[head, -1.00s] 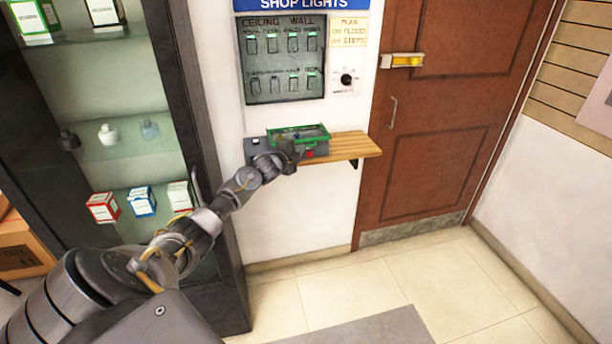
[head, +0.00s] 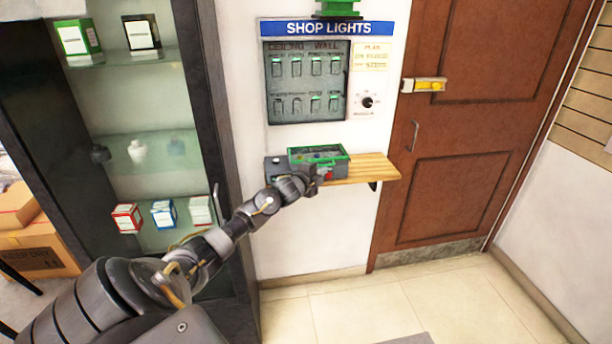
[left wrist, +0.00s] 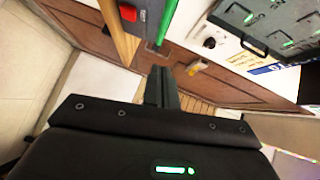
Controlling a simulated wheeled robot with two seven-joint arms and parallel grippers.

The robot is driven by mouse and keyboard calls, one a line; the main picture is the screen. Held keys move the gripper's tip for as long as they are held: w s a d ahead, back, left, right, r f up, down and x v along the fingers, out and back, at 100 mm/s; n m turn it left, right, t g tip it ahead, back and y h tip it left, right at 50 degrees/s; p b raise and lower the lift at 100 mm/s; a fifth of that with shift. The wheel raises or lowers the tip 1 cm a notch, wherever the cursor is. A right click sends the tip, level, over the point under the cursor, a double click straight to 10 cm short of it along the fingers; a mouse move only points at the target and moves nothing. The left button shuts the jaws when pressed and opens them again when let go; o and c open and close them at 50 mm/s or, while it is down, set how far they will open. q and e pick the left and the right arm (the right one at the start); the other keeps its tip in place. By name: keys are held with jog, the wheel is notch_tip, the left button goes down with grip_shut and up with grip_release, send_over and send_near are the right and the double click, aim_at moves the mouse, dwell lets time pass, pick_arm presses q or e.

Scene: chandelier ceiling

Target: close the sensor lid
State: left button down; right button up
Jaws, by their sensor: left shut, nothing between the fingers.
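The sensor box is a grey box with a green-rimmed lid (head: 345,153), on the wooden shelf under the switch panel. I cannot tell the lid's exact angle. A red button (head: 329,174) is on the box front. My left gripper (head: 318,177) is at the box's front, just below the green rim, and partly covers the box; contact is unclear. In the left wrist view its fingers (left wrist: 161,88) are together and empty. A green bar (left wrist: 166,22) and a red button (left wrist: 128,12) show beyond the fingertips. My right gripper is not in view.
The wooden shelf (head: 375,168) has bare room to the right of the box. The SHOP LIGHTS panel (head: 306,82) hangs above. A brown door (head: 440,190) with a yellow latch stands at right. A dark glass-shelved cabinet (head: 205,90) stands close at left, beside my arm.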

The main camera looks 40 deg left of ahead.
pick_arm(q)
jog(key=b+v, duration=0.1)
jog(key=v, duration=0.7)
jog(key=shift+s+b, duration=0.4)
jog(key=shift+d, duration=0.1)
